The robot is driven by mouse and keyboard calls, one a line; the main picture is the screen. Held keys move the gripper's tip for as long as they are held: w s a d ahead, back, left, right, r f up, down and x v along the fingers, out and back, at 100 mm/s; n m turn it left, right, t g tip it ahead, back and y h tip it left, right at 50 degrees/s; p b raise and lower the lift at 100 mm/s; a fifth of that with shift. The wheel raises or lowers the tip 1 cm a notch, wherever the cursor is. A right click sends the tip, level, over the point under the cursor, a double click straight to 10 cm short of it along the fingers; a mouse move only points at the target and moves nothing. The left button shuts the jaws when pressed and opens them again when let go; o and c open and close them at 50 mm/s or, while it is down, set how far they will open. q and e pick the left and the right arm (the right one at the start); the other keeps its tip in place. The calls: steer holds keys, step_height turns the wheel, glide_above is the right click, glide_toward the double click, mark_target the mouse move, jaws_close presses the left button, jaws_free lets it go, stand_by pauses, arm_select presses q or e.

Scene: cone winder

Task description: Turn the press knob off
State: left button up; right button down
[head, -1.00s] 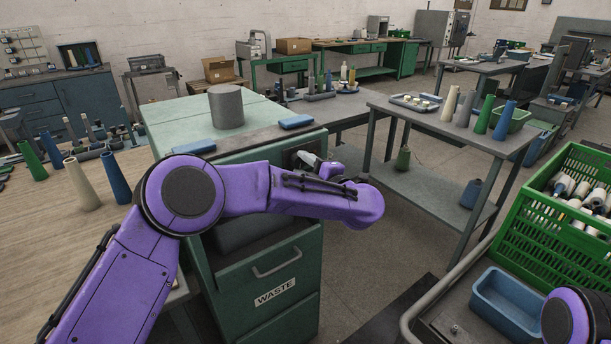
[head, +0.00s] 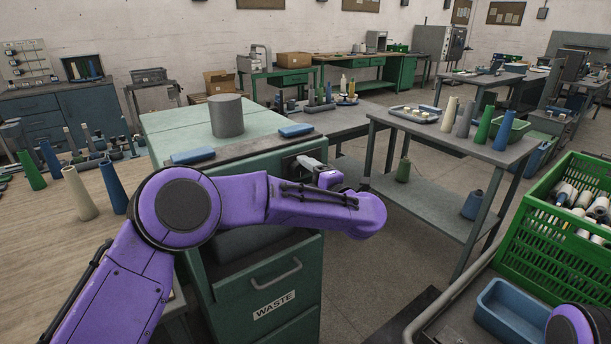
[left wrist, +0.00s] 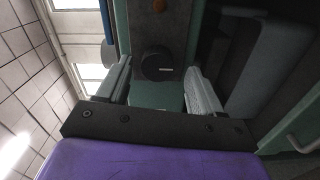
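The press knob (left wrist: 158,67) is a dark round dial with a short pale mark, seen in the left wrist view on a dark panel. The mark lies about level in that picture. My left gripper (left wrist: 158,92) is open, with one grey finger on each side of the knob and visible gaps between. I cannot tell how deep the fingertips reach. My right gripper is out of view.
An orange button (left wrist: 158,6) is beside the knob on the panel. A grey cylinder (head: 227,117) and blue pads (head: 295,130) lie on the cabinet top. A drawer handle (head: 278,275) sticks out below my forearm. A green crate (head: 540,235) stands at right.

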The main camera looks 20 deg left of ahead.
arm_select(q)
steer(key=shift+r, duration=0.1)
steer(key=b+v, duration=0.2)
steer(key=v, duration=0.8)
steer(key=shift+s+d, duration=0.2)
steer(key=shift+s, duration=0.05)
